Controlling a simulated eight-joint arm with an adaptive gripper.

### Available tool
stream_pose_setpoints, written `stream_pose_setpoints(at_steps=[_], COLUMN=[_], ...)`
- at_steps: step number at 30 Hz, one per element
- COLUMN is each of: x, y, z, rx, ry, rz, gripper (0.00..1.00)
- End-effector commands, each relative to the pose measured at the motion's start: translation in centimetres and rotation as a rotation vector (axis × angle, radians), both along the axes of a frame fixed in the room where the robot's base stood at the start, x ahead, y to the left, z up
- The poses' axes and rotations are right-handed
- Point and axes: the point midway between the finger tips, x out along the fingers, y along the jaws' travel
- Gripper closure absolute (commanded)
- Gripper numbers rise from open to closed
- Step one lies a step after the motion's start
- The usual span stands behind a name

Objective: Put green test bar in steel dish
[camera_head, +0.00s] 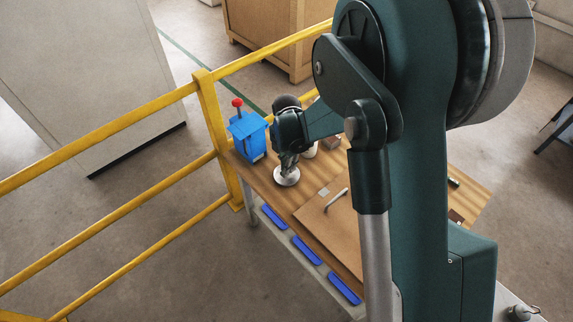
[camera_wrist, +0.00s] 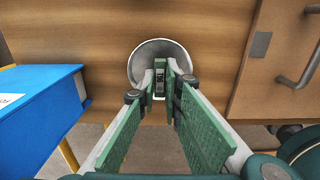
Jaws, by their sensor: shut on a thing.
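The steel dish (camera_head: 287,178) is a round, shallow metal dish on the wooden table, near its left end. In the wrist view the dish (camera_wrist: 146,57) lies straight beyond my fingertips. My gripper (camera_head: 288,167) points down over the dish, with its tips at or just above it. In the wrist view my gripper (camera_wrist: 160,78) has its green-padded fingers closed on a small, dark greenish piece, which I take to be the green test bar (camera_wrist: 160,84). Most of the bar is hidden by the fingers. I cannot tell whether it touches the dish.
A blue box (camera_head: 247,138) with a red knob stands left of the dish, close to my gripper. A brown board (camera_head: 330,225) with a metal handle lies to the right. Blue strips (camera_head: 306,250) line the front edge. A yellow railing (camera_head: 205,110) stands at the left.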

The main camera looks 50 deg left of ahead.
Motion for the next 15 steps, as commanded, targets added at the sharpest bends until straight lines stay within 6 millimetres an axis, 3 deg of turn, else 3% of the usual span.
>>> stream_pose_setpoints(at_steps=[6,15], x=[0.0,0.0], y=[0.0,0.0], z=[-1.6,-2.3], rx=[0.000,0.000], ry=[0.000,0.000], rz=[0.000,0.000], gripper=[0.99,0.99])
